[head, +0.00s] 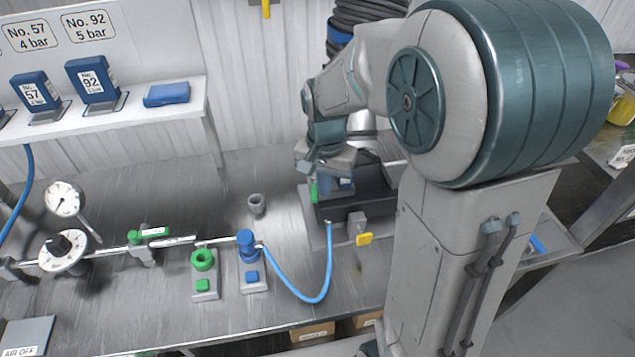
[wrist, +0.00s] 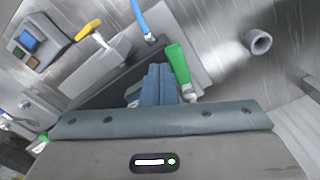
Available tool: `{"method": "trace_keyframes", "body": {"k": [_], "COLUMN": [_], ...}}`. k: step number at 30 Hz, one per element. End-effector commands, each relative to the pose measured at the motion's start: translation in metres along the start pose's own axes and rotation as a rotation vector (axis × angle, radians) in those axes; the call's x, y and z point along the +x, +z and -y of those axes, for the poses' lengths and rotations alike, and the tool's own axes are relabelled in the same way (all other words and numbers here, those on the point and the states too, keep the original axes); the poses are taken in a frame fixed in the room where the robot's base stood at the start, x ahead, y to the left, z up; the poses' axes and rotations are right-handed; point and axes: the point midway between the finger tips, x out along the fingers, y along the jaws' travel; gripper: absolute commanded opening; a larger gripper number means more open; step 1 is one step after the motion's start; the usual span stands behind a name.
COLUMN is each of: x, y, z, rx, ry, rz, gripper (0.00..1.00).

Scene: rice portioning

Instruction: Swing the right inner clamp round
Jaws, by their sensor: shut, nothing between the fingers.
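A green clamp handle (wrist: 178,64) shows in the wrist view, at the edge of a dark block (wrist: 120,78). It also shows in the head view (head: 314,192), at the block's left end. My gripper (wrist: 158,72) has its blue fingers together and empty, just left of that handle in the wrist view; I cannot tell if they touch it. In the head view my gripper (head: 340,184) is low over the block. Another green piece (wrist: 41,142) shows at the wrist view's left edge. Much of the block and any further clamps are hidden by my arm.
A yellow handle (head: 364,239) sits on the block's front side, near a blue hose (head: 300,297). A grey cup (head: 257,204) stands left of the block. Green (head: 204,262) and blue (head: 247,248) fittings stand further left. The bench behind the cup is clear.

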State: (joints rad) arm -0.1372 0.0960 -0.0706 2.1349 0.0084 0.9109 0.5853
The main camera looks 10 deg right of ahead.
Motion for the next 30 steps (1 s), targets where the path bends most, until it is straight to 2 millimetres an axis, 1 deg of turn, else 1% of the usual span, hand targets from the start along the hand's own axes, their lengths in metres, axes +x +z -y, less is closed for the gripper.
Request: {"method": "trace_keyframes", "body": {"k": [7,19,27,30], "x": [0.000,0.000,0.000,0.000], "y": [0.008,0.009,0.011,0.011], "z": [0.016,0.019,0.037,0.040], "rx": [-0.001,-0.001,-0.002,-0.001], "ry": [0.000,0.000,0.000,0.000], "rz": [0.000,0.000,0.000,0.000], "gripper": [0.00,0.00,0.00,0.00]}}
